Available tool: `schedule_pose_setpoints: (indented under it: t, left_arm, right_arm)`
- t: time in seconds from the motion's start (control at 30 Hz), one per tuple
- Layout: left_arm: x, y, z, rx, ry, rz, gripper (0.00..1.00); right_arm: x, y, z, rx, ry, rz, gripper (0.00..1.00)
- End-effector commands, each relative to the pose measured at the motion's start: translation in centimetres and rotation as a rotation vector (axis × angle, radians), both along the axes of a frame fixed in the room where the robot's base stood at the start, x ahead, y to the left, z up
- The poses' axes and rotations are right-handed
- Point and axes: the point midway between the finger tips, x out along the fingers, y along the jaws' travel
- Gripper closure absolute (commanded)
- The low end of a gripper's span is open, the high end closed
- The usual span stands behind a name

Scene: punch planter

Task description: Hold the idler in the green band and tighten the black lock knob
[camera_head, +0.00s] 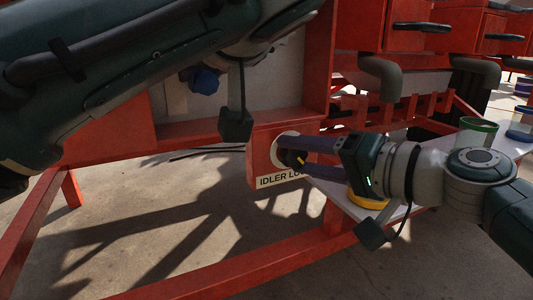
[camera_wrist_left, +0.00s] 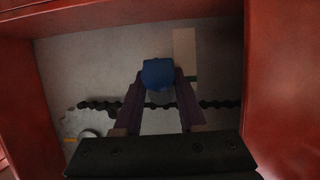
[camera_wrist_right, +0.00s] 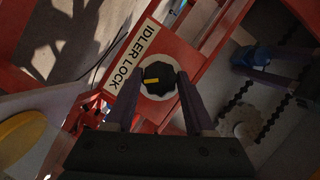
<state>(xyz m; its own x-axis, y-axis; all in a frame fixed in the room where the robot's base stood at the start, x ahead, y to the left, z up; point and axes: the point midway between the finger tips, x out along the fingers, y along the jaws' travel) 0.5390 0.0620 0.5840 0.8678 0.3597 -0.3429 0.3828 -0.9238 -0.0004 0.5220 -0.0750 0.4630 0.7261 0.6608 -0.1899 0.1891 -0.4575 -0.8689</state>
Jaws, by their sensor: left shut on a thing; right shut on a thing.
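The blue idler handle (camera_wrist_left: 158,73) is between the fingertips of my left gripper (camera_wrist_left: 160,84), which is shut on it. The handle also shows in the head view (camera_head: 204,80), below my left arm, which hides the fingers there. A pale strip (camera_wrist_left: 184,48) lies behind it, with a small dark green patch (camera_wrist_left: 191,78) at its lower end, partly hidden by the finger. The black lock knob (camera_wrist_right: 158,77) has a yellow mark and sits on a white disc in the red plate labelled IDLER LOCK. My right gripper (camera_wrist_right: 156,82) is shut on the knob.
A dark chain (camera_wrist_left: 220,103) runs behind the handle inside a red frame (camera_wrist_left: 285,70). Right of the plate, a pale shelf (camera_head: 512,150) carries a green-rimmed cup (camera_head: 477,132) and a yellow round thing (camera_head: 366,200) below my right gripper. Red beams border the floor area.

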Motion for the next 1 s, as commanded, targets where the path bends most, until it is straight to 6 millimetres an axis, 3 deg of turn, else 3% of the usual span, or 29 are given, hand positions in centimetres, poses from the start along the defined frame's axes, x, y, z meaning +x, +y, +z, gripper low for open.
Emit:
schedule_pose_setpoints:
  t: [0.4,0.93,0.97,1.0]
  left_arm:
    - [0.01,0.02,0.05,0.000,-0.001,0.000,1.00]
    - [0.01,0.02,0.05,0.000,-0.001,0.000,1.00]
    - [0.01,0.02,0.05,0.000,-0.001,0.000,1.00]
    - [0.01,0.02,0.05,0.000,-0.001,0.000,1.00]
  right_arm:
    - [0.01,-0.05,-0.14,0.158,0.068,-0.001,1.00]
    - [-0.01,-0.02,-0.12,0.176,0.073,0.000,1.00]
    - [-0.01,-0.02,-0.12,0.176,0.073,0.000,0.43]
    - [-0.01,-0.03,-0.11,0.176,0.073,0.000,0.38]
